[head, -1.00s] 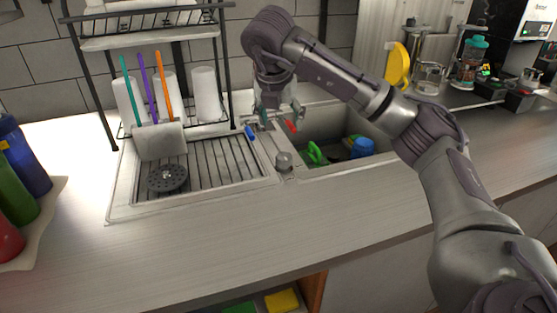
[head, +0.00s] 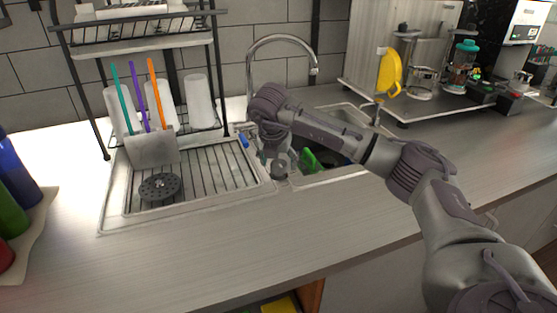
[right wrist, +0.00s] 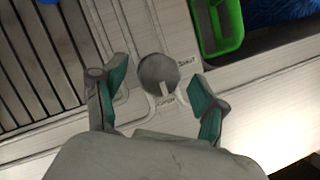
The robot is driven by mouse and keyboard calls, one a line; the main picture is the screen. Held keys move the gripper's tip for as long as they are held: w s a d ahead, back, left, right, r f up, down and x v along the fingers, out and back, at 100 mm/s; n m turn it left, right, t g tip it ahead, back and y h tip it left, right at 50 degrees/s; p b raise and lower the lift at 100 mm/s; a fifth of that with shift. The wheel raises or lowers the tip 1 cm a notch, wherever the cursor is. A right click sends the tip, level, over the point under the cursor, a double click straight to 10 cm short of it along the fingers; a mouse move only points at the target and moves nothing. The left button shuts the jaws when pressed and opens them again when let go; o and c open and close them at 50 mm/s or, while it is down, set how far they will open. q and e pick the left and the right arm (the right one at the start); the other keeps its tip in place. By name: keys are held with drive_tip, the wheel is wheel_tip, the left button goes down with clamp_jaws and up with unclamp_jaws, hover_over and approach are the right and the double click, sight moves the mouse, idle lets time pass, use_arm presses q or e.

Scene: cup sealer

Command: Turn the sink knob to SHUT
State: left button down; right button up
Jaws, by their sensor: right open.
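The sink knob (right wrist: 157,75) is a round grey knob with a pale pointer, seen from above in the right wrist view. The pointer is directed toward the OPEN label (right wrist: 165,103); the SHUT label (right wrist: 187,62) is to its upper right. In the head view the knob (head: 279,171) stands on the sink's front rim. My right gripper (right wrist: 160,92) is open, with green-padded fingers on either side of the knob, apart from it in the picture. In the head view my right gripper (head: 268,158) is just above and left of the knob. My left gripper is not in view.
The ribbed drainboard (head: 205,178) with a round drain cover (head: 160,187) lies left of the knob. The sink basin to the right holds a green item (head: 309,160). A curved faucet (head: 283,38) stands behind. The front counter is clear.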

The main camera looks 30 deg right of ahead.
drive_tip(key=shift+w+d+f, duration=0.1)
drive_tip(key=shift+f, duration=0.2)
drive_tip(key=c, duration=1.1)
drive_tip(key=shift+c, duration=0.2)
